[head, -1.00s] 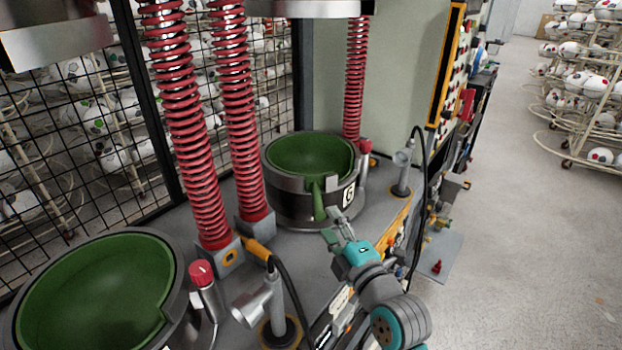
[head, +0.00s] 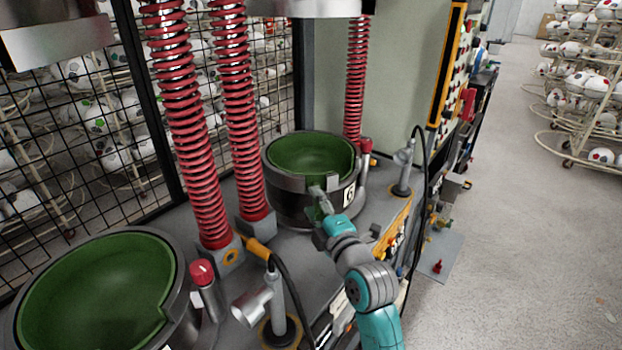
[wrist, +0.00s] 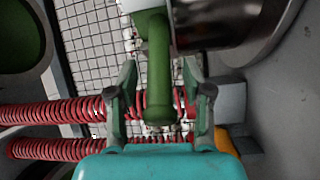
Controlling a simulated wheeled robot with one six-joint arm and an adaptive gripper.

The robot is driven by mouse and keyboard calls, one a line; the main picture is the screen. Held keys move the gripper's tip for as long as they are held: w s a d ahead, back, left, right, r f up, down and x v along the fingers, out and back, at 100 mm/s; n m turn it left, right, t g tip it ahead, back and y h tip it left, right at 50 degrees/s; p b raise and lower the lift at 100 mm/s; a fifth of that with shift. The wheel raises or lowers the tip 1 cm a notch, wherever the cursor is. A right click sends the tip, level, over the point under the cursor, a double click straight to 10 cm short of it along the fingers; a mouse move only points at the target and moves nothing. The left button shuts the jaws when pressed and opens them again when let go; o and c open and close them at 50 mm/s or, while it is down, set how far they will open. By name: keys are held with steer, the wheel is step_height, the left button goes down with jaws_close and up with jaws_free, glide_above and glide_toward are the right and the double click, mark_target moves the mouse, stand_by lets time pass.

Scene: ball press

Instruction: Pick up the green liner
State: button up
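The green liner (head: 310,153) sits in the dark metal pot (head: 288,207) marked 6, at the middle of the head view. Its green handle (wrist: 158,70) hangs down at the pot's front and shows clearly in the wrist view. My gripper (head: 318,195) is at the front of this pot, over the handle. In the wrist view my gripper (wrist: 161,95) is open, with one finger on each side of the handle. Gaps show between the handle and both fingers. In the head view my gripper partly hides the handle.
A second green liner (head: 90,290) sits in another pot at the lower left. Red springs (head: 240,110) stand behind and left of the pot. A metal nozzle with a black hose (head: 403,165) stands right of it. A grey post (head: 278,305) is in front.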

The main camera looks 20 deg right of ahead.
jaws_close()
steer(key=shift+r, duration=0.1)
step_height(320, 180, up, 18)
stand_by(0.6)
